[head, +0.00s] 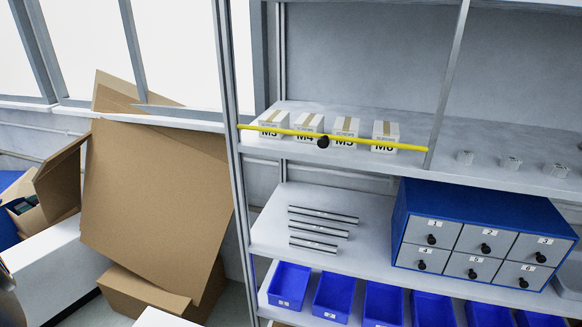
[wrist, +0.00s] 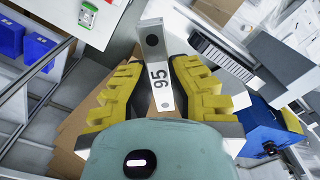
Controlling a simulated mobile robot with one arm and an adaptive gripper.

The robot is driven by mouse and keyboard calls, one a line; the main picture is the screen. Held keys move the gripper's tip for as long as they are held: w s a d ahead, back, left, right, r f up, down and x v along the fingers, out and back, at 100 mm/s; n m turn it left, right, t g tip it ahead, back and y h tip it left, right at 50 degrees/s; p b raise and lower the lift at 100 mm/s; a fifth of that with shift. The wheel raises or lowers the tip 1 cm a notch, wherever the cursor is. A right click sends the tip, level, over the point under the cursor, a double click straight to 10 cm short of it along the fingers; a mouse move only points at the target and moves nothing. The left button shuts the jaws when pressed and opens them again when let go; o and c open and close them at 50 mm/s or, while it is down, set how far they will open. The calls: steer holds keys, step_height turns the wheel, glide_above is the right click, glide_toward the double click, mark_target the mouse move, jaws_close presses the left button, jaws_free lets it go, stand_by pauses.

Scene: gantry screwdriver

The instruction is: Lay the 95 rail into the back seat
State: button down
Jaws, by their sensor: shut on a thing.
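The 95 rail (wrist: 161,85) is a pale bar with a printed "95" and dark holes. It stands between the yellow-padded fingers of my gripper (wrist: 155,64) in the wrist view, and my gripper is shut on it. Its far end rises past the fingertips. My gripper and this rail do not show in the head view. I cannot make out the back seat in either view.
In the head view, several grey rails (head: 318,231) lie on the middle shelf beside a blue drawer cabinet (head: 480,240). A yellow bar (head: 370,143) crosses the upper shelf before small boxes (head: 345,128). Blue bins (head: 333,296) line the lower shelf. Cardboard (head: 155,205) leans left.

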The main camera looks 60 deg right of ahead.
steer(key=shift+s+a+f+m, duration=0.15)
steer(key=shift+a+f+m, duration=0.15)
steer(key=shift+a+f, duration=0.45)
steer(key=s+a+f+m, duration=0.1)
steer(key=s+a+f, duration=0.1)
steer(key=f, duration=0.4)
steer(key=shift+a+m+p, duration=0.3)
steer(key=shift+a+p, duration=0.05)
steer(key=shift+a, duration=0.2)
steer(key=shift+s+a+f, duration=0.15)
steer(key=shift+s+f, duration=0.1)
steer(key=shift+f, duration=0.15)
steer(key=shift+s+a+f+m, duration=0.25)
steer(key=shift+s+a+f, duration=0.1)
steer(key=shift+f, duration=0.25)
steer(key=shift+s+a+f+m, duration=0.25)
steer(key=shift+a+f, duration=0.1)
steer(key=shift+f, duration=0.25)
